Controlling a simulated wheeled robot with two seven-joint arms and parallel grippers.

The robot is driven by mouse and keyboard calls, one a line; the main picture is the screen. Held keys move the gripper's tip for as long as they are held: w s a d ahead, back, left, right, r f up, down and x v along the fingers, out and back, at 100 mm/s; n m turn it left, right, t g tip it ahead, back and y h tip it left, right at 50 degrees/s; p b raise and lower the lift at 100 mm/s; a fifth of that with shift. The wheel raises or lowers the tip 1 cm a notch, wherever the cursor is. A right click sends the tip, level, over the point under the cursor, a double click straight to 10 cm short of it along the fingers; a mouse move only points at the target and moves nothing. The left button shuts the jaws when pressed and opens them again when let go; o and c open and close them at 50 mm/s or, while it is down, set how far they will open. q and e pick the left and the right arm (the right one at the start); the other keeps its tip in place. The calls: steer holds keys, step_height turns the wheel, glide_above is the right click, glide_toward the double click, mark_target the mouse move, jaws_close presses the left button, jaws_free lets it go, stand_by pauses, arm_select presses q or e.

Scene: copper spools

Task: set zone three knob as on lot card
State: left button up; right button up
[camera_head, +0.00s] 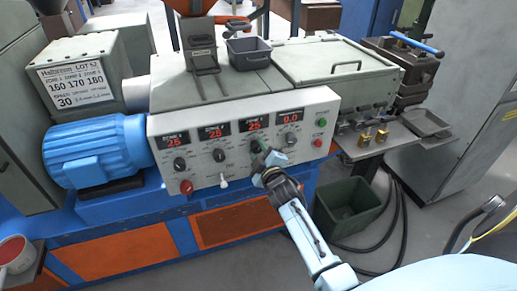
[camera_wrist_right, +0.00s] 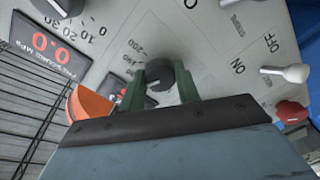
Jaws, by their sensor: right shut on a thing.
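The lot card (camera_head: 76,84) on the grey box at left reads LOT 52, with 160, 170 and 180 under the zones and 30 below. The control panel (camera_head: 240,175) carries red displays; the zone three display (camera_head: 255,122) reads 25. My right gripper (camera_head: 264,158) is at the panel below that display. In the right wrist view, its green fingers (camera_wrist_right: 160,88) are shut on a dark round knob (camera_wrist_right: 163,75), which looks like the zone three knob, beside a printed scale showing 200. The knob's exact setting is hard to read. My left gripper is out of view.
The zone one knob (camera_head: 180,163) and zone two knob (camera_head: 219,155) are to the left. A white toggle switch (camera_wrist_right: 286,73) marked ON and OFF and a red button (camera_wrist_right: 291,112) are near the gripper. A green bin (camera_head: 347,211) stands on the floor at right.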

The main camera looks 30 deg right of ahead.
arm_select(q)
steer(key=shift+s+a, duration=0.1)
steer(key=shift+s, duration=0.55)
arm_select(e)
steer(key=shift+m, duration=0.5)
steer(key=o, duration=1)
steer(key=shift+s+a, duration=0.1)
steer(key=shift+s, duration=0.4)
arm_select(q)
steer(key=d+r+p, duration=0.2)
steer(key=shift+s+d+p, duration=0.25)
steer(key=shift+p, duration=0.05)
arm_select(e)
steer(key=v, duration=1.2)
steer(key=shift+s, duration=0.2)
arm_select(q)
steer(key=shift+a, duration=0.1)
